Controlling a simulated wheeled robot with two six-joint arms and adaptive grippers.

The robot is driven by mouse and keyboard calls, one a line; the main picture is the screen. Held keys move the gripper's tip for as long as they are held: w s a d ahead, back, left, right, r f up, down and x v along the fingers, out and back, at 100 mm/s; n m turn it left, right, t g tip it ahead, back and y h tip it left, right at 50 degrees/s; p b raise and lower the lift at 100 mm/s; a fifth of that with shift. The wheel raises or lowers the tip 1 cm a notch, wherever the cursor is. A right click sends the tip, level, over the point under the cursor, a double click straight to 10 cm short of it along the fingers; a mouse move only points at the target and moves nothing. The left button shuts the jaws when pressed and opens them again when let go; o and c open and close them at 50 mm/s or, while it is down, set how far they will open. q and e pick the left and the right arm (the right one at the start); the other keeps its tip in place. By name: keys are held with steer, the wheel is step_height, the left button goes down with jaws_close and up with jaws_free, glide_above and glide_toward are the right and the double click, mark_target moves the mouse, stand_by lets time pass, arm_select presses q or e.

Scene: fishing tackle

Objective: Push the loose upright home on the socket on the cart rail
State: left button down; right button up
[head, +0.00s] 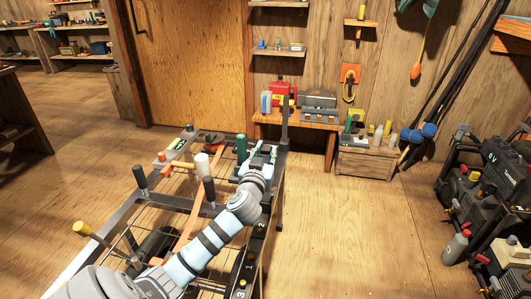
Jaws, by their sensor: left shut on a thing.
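A tall, dark grey upright (285,122) stands nearly vertical at the far right corner of the cart. My left arm reaches over the cart from the bottom, and its pale blue gripper (268,152) is at the lower part of this upright, shut on it. The gripper hides much of the contact, and I cannot make out the socket or how deep the upright sits. The dark cart rail (254,243) runs along the right side, with numbers on it. My right gripper is not in view.
Shorter dark posts (140,178) stand on the cart frame. A bench (318,127) and a crate (365,161) stand beyond. The floor right of the cart is clear.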

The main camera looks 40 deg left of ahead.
arm_select(q)
steer(key=shift+f+b, duration=0.35)
steer(key=shift+f, duration=0.1)
steer(key=c, duration=1.2)
jaws_free()
steer(key=shift+c, duration=0.2)
